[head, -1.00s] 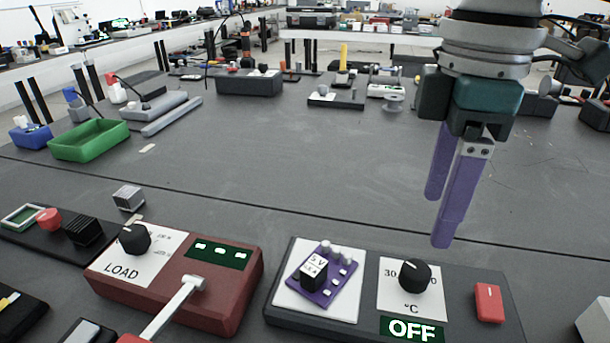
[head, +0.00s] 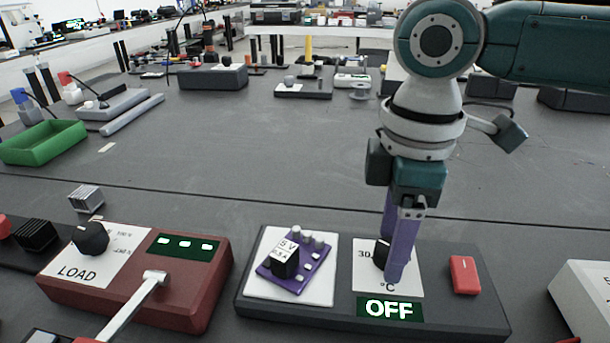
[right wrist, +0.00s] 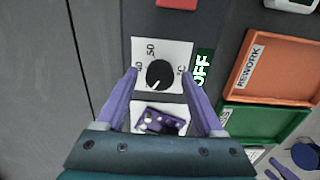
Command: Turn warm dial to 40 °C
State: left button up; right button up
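The warm dial is a black round knob (head: 381,252) on a white plate marked °C, on a dark grey box (head: 440,315). In the head view it is partly hidden by a purple finger. A green sign (head: 390,309) below it reads OFF. In the right wrist view the dial (right wrist: 159,73) shows whole, its white mark seeming to point to the lower left; 50 reads above it. My right gripper (head: 394,262) points down at the dial, open, with one finger on each side of the knob (right wrist: 159,76). I cannot tell whether they touch it. My left gripper is out of view.
A purple board (head: 290,262) on a white plate sits left of the dial, and a red switch (head: 464,275) sits right. A red LOAD box (head: 190,300) with a lever stands further left. A white box (head: 590,300) is at the right edge.

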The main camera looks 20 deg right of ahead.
grip_shut()
dwell(0.3)
pick_arm(q)
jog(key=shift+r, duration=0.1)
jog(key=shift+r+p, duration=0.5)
jog(key=shift+p, duration=0.05)
pick_arm(e)
jog(key=shift+r, duration=0.15)
jog(key=m+p, duration=0.7)
jog(key=p, duration=0.2)
jog(key=shift+r, duration=0.1)
jog(key=m+p, duration=0.2)
jog(key=shift+m, duration=0.3)
pick_arm(q)
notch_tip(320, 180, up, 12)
jog(key=p, duration=0.1)
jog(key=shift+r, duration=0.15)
pick_arm(e)
jog(key=shift+f+m, duration=0.2)
jog(key=shift+m, duration=0.8)
